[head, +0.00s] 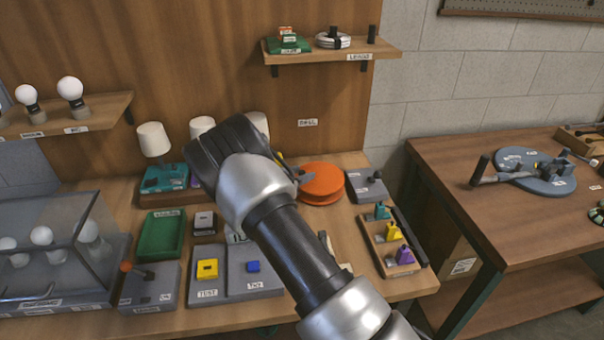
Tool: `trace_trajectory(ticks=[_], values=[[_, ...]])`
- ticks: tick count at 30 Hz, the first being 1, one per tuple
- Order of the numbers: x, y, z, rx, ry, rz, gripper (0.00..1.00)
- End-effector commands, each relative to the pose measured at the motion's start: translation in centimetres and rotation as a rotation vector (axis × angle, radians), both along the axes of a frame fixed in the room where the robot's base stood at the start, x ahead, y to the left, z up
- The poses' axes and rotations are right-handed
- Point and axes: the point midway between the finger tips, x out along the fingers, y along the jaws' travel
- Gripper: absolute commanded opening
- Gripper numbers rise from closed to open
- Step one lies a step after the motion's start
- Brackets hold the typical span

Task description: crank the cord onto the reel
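An orange round reel (324,190) lies flat on the workbench, below a wall label that seems to read "REEL". Its left edge is partly hidden by my arm. My gripper (293,172) is just left of the reel, mostly hidden behind my own wrist; only a small grey part shows close to the reel's edge. I cannot tell whether it touches anything or is open. No crank handle or cord can be made out on the reel from here. A coiled white cord (333,41) sits on the upper shelf.
A grey block with a dark knob (367,188) stands right of the reel. A wooden tray (372,241) holds coloured pieces. White lamps (153,139) stand at the back left. A clear-sided case (62,262) is at left. A blue round fixture (537,170) is on the right table.

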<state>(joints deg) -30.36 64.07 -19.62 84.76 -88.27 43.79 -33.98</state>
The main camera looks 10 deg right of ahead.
Motion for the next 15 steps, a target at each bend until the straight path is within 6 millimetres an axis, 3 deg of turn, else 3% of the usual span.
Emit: trace_trajectory(ticks=[12, 15], values=[[0.60, -0.60, -0.39, 0.000, 0.001, 0.000, 0.37], [0.59, -0.60, -0.38, 0.000, 0.001, 0.000, 0.20]])
